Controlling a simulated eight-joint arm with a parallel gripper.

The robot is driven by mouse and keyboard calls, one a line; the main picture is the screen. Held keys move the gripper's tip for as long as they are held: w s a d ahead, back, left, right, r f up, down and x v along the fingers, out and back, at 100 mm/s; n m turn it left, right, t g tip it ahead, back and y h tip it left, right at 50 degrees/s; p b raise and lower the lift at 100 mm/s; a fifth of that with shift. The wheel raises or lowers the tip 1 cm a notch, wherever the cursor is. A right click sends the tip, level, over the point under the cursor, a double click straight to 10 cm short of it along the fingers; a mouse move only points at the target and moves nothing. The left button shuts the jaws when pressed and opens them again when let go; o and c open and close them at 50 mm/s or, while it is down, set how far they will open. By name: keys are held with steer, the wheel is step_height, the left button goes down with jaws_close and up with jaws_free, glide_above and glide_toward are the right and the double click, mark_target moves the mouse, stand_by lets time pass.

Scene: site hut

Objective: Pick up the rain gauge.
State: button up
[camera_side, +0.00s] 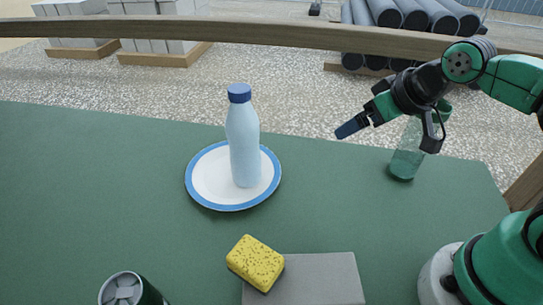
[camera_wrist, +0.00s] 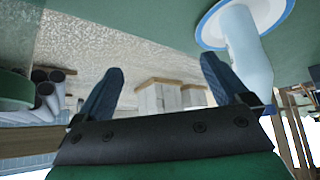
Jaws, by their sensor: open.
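The rain gauge (camera_side: 407,157) looks like a clear, green-tinted upright tube with a darker green base. It stands near the right end of the green table in the side view. My wrist hides part of its upper portion. My gripper (camera_side: 352,127) is up in the air to the left of the gauge, pointing down and left, and not touching it. In the wrist view my gripper (camera_wrist: 162,78) shows two blue fingers spread apart with nothing between them. A green curved shape at that view's left edge may be the gauge; I cannot tell.
A light blue bottle (camera_side: 242,145) stands on a blue-rimmed plate (camera_side: 207,185). A yellow sponge (camera_side: 255,263) rests on a grey block (camera_side: 325,280) at the front. A dark green can (camera_side: 128,290) stands front left. The table (camera_side: 90,190) is clear between plate and gauge.

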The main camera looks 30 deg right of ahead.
steer(key=shift+o, duration=0.5)
steer(key=n+g+h, duration=0.4)
steer(key=n+h, duration=0.9)
steer(key=n, duration=0.8)
glide_above(415, 142)
steer(key=a, duration=0.2)
steer(key=shift+r+x, duration=0.15)
steer(key=shift+x, duration=1.05)
steer(key=shift+r+x, duration=0.2)
steer(key=shift+x, duration=1)
steer(key=shift+s+d, duration=0.1)
steer(key=shift+d, duration=0.05)
jaws_close()
